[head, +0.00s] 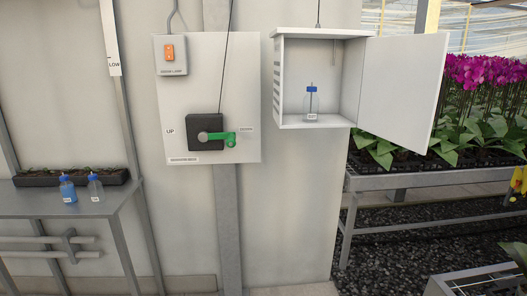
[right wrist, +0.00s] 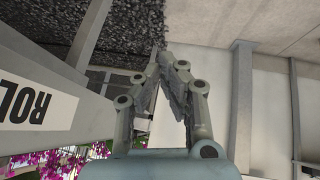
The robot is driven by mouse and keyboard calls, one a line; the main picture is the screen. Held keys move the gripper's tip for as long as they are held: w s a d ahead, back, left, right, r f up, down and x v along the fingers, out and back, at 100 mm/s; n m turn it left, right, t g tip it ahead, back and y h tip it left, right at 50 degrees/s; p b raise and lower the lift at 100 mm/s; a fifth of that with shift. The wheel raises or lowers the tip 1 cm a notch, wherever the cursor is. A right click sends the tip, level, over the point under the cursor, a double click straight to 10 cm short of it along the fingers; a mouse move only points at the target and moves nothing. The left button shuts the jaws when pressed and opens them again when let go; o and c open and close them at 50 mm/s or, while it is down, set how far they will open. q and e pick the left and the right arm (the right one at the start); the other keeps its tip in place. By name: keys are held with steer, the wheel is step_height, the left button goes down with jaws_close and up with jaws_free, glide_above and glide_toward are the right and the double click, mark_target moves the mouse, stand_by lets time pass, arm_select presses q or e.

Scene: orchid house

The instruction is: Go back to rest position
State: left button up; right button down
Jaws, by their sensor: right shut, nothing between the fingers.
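My right gripper (right wrist: 167,60) shows in the right wrist view, its two jointed grey fingers drawn together at the tips. Nothing shows between them, and they point at bare gravel and wall with no object touching. My left gripper is in neither view, and the head view shows no part of either arm.
A white cabinet (head: 279,82) with its door (head: 403,95) swung open holds a blue-capped bottle (head: 312,105). Left of it is a wall panel (head: 240,85) with a green-handled crank (head: 222,139). A metal bench (head: 95,207) stands left, an orchid bench (head: 420,181) right.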

steer(key=s+a+f+g, duration=0.2)
steer(key=s+a+f, duration=0.15)
steer(key=s, duration=0.85)
steer(key=s+a+f+g+y, duration=0.1)
steer(key=s+a+f+g, duration=0.2)
steer(key=s, duration=0.9)
steer(key=s+a+f+g, duration=0.1)
steer(key=s+a+f, duration=0.35)
steer(key=s, duration=0.85)
step_height(320, 180, down, 11)
steer(key=d+b, duration=0.1)
steer(key=b, duration=0.9)
